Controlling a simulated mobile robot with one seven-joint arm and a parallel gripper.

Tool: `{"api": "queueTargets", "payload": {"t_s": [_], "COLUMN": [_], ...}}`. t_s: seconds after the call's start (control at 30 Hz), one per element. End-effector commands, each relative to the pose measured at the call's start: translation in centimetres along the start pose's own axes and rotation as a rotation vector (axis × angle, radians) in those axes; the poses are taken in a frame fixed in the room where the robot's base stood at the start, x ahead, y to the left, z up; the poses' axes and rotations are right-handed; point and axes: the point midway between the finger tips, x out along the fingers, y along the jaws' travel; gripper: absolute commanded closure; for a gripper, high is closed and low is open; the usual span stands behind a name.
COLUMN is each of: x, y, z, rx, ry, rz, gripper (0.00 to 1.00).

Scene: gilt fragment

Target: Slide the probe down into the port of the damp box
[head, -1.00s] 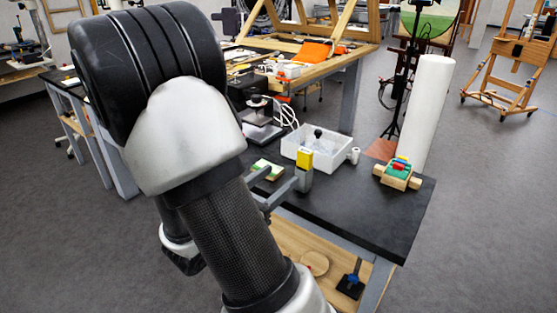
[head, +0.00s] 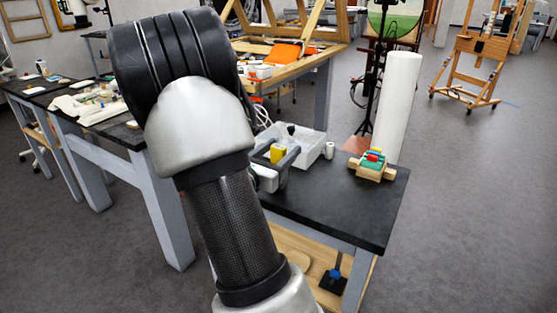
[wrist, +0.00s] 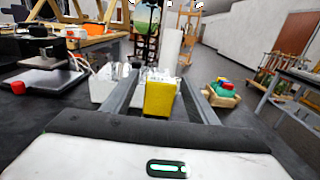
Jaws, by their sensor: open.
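A yellow block (head: 278,153), perhaps the probe's grip, is between the fingers of my gripper (head: 284,150). In the wrist view the yellow block (wrist: 159,97) shows between the two grey fingers of my gripper (wrist: 158,76), which are apart with a gap on each side. The lower part of the block and any probe tip are hidden. A white, clear-sided box (head: 314,152), likely the damp box, stands just beyond it on the dark table, with a black knob (head: 291,129) at its top. The box shows behind the left finger in the wrist view (wrist: 103,86). I cannot make out the port.
A wooden block with coloured pieces (head: 371,166) sits near the right of the dark table (head: 345,208). A tall white roll (head: 398,105) is behind. A stand with a plate (wrist: 48,82) is at left.

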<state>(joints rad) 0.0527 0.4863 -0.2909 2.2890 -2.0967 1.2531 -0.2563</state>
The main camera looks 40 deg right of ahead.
Motion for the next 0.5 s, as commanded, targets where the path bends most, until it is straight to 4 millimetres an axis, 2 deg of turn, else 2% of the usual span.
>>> {"api": "queueTargets", "payload": {"t_s": [0.1,0.17,0.37,0.4,0.5], "x": [2.0,2.6,2.8,2.8,2.8], "y": [-0.1,-0.1,0.0,0.0,0.0], "z": [-0.2,-0.2,-0.1,-0.1,-0.1], "rx": [0.0,0.0,-0.001,-0.001,0.0], "ry": [-0.001,-0.001,0.0,0.0,0.0], "rz": [-0.003,-0.002,0.0,0.0,0.0], "gripper": [0.47,0.47,0.47,0.49,0.65]}}
